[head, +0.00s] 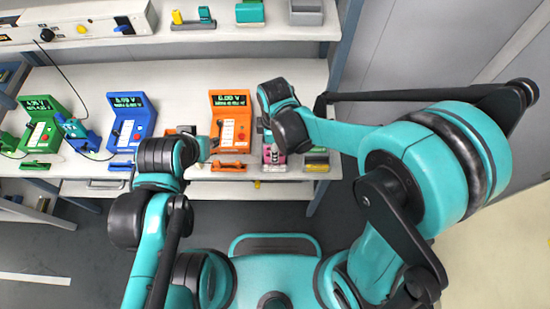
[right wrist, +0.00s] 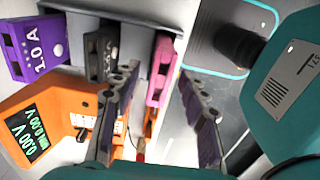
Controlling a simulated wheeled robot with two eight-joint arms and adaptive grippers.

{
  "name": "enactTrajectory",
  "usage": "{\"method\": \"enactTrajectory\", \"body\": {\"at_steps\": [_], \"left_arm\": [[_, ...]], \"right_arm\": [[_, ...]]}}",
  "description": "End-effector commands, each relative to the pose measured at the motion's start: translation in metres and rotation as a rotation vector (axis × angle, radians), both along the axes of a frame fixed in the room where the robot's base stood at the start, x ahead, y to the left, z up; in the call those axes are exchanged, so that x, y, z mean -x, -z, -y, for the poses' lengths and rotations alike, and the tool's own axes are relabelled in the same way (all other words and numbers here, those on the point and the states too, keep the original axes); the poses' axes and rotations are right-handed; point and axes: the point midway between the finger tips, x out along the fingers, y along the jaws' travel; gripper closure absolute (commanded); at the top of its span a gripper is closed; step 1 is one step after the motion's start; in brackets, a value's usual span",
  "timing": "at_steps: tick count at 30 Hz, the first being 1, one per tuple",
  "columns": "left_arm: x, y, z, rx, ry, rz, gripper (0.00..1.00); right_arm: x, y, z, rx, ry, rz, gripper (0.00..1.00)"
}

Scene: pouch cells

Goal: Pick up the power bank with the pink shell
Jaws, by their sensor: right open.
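The pink-shelled power bank (head: 274,157) stands near the front of the bench, right of the orange tester, partly hidden by my right arm. In the right wrist view the pink piece (right wrist: 161,72) sits in a grey holder, beyond the fingertips and in line with the gap between them. My right gripper (right wrist: 163,92) is open and empty. In the head view the right gripper (head: 268,137) is mostly hidden by its own wrist. My left gripper (head: 203,148) is left of the orange tester; its fingers are too hidden to judge.
The orange tester (head: 231,115) is close to both arms. A blue tester (head: 131,118) and a green tester (head: 40,122) stand further left. A purple block marked 1.0A (right wrist: 35,45) and a dark block (right wrist: 98,55) sit beside the pink piece. A shelf (head: 190,33) runs behind.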

Motion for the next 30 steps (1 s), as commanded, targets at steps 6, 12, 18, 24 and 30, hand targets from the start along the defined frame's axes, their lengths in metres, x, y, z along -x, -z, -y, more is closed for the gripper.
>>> {"method": "enactTrajectory", "body": {"at_steps": [6,12,18,24,30], "left_arm": [[0.0,0.004,0.0,0.0,0.0,0.0,0.66],[0.0,0.004,0.0,0.0,0.0,0.0,0.66],[0.0,0.004,0.0,0.0,0.0,0.0,0.66],[0.0,0.004,0.0,0.0,0.0,0.0,0.66],[0.0,-0.002,0.0,0.0,0.0,0.0,0.66]], "right_arm": [[0.0,0.011,0.0,0.0,0.001,0.0,0.57],[0.0,0.011,0.0,0.0,0.001,0.0,0.86],[0.0,0.011,0.0,0.0,0.001,0.0,1.0],[0.0,0.01,0.0,0.0,0.001,0.0,1.0],[0.0,-0.002,0.0,0.0,0.001,0.001,1.0]]}}
